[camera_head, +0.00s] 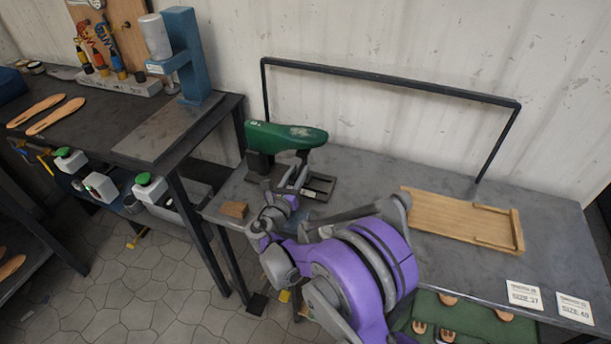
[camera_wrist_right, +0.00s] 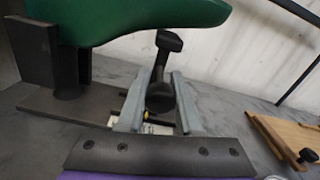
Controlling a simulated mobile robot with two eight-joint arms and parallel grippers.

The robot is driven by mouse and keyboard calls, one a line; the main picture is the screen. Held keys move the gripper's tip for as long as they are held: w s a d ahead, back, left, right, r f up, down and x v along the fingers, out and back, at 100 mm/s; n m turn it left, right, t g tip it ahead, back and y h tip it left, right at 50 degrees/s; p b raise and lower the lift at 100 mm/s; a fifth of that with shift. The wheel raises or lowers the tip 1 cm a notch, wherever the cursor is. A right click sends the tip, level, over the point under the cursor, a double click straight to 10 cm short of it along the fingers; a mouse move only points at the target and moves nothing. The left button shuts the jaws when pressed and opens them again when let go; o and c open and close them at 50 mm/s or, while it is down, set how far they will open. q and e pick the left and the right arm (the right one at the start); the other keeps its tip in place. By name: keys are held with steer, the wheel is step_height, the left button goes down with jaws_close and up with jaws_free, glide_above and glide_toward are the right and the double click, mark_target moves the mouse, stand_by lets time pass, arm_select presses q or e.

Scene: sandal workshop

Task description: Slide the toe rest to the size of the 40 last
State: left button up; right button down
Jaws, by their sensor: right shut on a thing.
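The green last (camera_head: 285,135) sits raised on a dark stand (camera_head: 258,166) at the left of the bench, its toe pointing right. It also shows at the top of the right wrist view (camera_wrist_right: 120,18). My left gripper is out of view.
A wooden tray (camera_head: 455,219) lies to the right on the bench. Cards reading size 37 (camera_head: 524,295) and size 40 (camera_head: 574,308) are at the front right edge. A small brown block (camera_head: 234,210) lies near the left edge. A black rail (camera_head: 390,82) spans the back.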

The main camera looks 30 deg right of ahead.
steer(key=c, duration=0.6)
jaws_free()
steer(key=shift+w+a, duration=0.15)
steer(key=v, duration=1)
steer(key=shift+s+a, duration=0.25)
steer(key=shift+s, duration=0.1)
